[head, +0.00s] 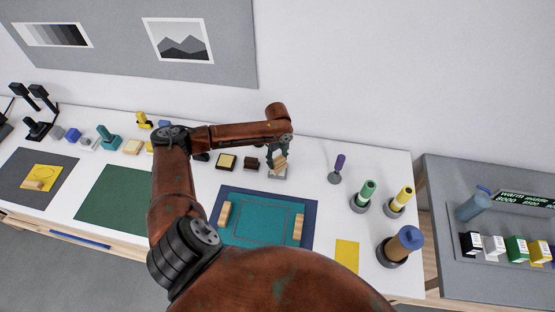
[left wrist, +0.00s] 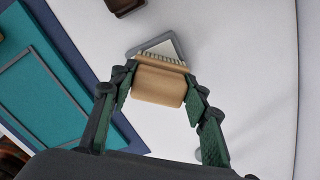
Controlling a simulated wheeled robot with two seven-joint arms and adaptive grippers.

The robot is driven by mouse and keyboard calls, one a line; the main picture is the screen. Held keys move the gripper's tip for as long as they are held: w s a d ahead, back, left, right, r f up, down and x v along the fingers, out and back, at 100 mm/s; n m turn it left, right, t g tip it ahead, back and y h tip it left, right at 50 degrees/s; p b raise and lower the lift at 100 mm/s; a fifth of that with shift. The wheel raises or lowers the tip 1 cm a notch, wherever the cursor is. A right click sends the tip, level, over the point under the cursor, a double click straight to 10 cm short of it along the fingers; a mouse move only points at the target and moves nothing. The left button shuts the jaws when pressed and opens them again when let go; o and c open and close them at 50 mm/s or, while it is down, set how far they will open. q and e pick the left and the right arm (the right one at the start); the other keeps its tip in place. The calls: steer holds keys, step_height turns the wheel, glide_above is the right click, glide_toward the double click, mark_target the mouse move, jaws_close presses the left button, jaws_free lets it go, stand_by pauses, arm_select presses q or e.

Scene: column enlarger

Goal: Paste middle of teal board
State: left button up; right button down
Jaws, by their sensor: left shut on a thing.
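The teal board (head: 262,238) lies on a dark blue mat (head: 312,208), with a thin rectangular outline around its middle. Wooden bars (head: 224,214) lie along its left and right edges. My left gripper (head: 279,158) is beyond the board's far right corner, shut on a wooden-handled brush (left wrist: 160,84). The brush's pale bristles face a shallow grey-rimmed tray (left wrist: 168,48) with a white surface, also seen in the head view (head: 277,177). Whether the bristles touch the tray is unclear. The board also shows at the left of the wrist view (left wrist: 38,92). My right gripper is not in view.
A purple-handled tool (head: 338,166) and several round holders with green, yellow and blue-topped items stand to the right. A yellow sheet (head: 346,256) lies right of the mat. A green mat (head: 112,195) lies left. My arm covers part of the table.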

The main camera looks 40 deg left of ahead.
mark_target(278, 159)
arm_select(q)
steer(key=shift+s+f+p, duration=0.1)
steer(key=shift+f+p, duration=0.05)
steer(key=shift+p, duration=0.25)
stand_by(1.5)
step_height(278, 159, up, 2)
steer(key=p, duration=0.2)
steer(key=shift+r+p, duration=0.25)
steer(key=shift+p, duration=0.1)
step_height(278, 159, up, 5)
steer(key=p, duration=0.5)
steer(key=shift+f, duration=0.1)
stand_by(0.4)
steer(key=shift+d, duration=0.1)
